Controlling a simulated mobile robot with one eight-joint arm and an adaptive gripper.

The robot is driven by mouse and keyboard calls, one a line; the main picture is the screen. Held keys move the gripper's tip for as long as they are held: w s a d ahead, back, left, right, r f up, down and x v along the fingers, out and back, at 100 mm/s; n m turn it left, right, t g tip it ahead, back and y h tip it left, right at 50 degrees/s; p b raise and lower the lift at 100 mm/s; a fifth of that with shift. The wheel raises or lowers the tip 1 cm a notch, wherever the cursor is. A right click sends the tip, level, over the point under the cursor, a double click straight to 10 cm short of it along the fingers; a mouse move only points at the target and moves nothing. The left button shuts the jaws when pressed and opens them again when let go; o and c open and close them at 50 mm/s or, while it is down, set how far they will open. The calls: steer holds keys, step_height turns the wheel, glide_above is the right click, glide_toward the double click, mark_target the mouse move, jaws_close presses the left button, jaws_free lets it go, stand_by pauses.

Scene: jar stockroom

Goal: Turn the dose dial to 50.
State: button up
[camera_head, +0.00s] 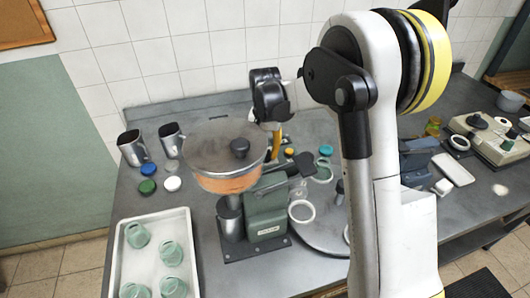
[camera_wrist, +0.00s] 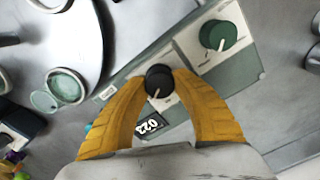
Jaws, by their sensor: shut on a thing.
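The black dose dial (camera_wrist: 157,80) has a pale pointer and sits on the pale panel of the green dosing machine (camera_wrist: 208,65). My gripper (camera_wrist: 163,88) has its yellow fingers closed on the two sides of this dial. A small black counter window (camera_wrist: 151,125) beside the dial shows white digits that look like 023, tilted in the picture. In the head view the green machine (camera_head: 265,212) stands on the bench. My gripper (camera_head: 275,143) is behind its hopper there, and the dial is hidden.
A green knob (camera_wrist: 218,36) is on the same panel. The lidded hopper (camera_head: 228,182) tops the machine, with a metal cup (camera_head: 230,222) below. A round turntable (camera_head: 325,235) is beside it. A white tray (camera_head: 118,270) holds several green jars at left.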

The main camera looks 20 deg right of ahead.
steer(key=o, duration=1.2)
step_height(320, 180, up, 12)
